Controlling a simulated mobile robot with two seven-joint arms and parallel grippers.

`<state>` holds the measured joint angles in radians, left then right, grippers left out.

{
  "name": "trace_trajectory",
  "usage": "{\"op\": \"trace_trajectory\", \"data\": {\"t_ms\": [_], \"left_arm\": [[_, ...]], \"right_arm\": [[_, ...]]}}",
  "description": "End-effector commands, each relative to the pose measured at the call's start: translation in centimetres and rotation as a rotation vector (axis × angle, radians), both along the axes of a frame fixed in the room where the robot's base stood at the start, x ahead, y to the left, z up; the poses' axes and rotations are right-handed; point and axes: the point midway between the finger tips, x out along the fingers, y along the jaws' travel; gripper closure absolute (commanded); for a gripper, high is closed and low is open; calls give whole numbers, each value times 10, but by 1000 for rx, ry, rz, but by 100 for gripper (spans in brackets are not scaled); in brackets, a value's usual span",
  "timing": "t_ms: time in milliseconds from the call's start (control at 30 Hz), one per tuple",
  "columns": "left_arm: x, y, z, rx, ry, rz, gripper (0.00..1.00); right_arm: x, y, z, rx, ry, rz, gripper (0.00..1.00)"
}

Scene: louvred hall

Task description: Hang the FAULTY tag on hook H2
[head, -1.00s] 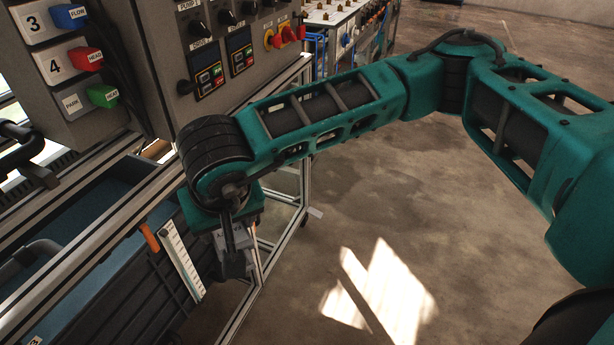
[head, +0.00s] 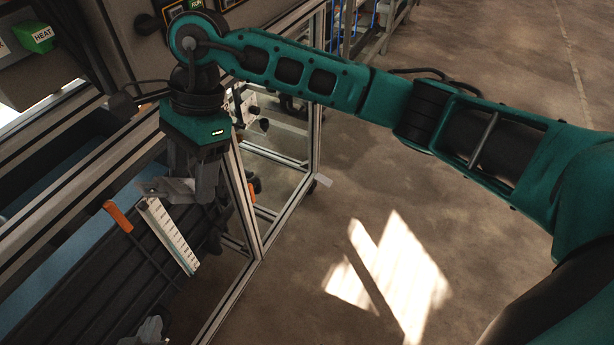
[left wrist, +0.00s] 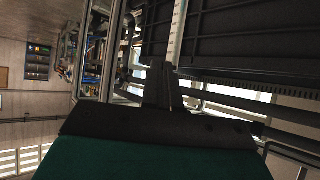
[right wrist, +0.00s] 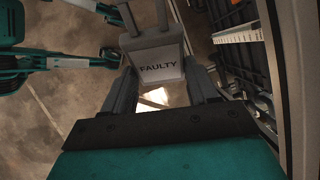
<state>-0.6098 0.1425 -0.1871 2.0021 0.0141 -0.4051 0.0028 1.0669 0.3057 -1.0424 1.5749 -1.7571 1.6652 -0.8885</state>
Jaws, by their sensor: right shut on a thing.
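The FAULTY tag (right wrist: 160,70) is a pale grey plate with dark lettering, held between the fingers of my right gripper (right wrist: 162,92) in the right wrist view. In the head view, my right gripper (head: 197,190) points down beside the rail, and the tag (head: 172,190) sticks out to its left. My left gripper (head: 148,332) shows only as a small part at the bottom edge of the head view. In the left wrist view, the fingers of my left gripper (left wrist: 163,88) look closed together with nothing between them. I cannot make out hook H2 in any view.
Aluminium frame posts (head: 243,200) stand close right of the gripper. A control panel is above. The floor at right (head: 480,240) is clear.

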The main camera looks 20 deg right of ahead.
Motion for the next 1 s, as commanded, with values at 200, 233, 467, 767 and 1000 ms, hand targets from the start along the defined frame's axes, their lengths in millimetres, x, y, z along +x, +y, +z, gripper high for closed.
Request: {"op": "trace_trajectory", "data": {"t_ms": [200, 233, 467, 767, 1000], "left_arm": [[0, -3, -24, -4, 5, -10, 100], [0, -4, -26, -5, 5, -11, 100], [3, -11, -38, -16, -1, -24, 100], [8, -13, -49, -20, -5, -26, 100], [10, -14, -48, -24, -12, -28, 100]], "right_arm": [[25, -41, -40, 308, 62, -512, 70], [29, -47, -45, 344, 59, -567, 70], [47, -106, -84, 583, -16, -917, 70], [54, -184, -130, 778, -155, -1208, 70], [56, -208, -139, 828, -207, -1279, 70]]}}
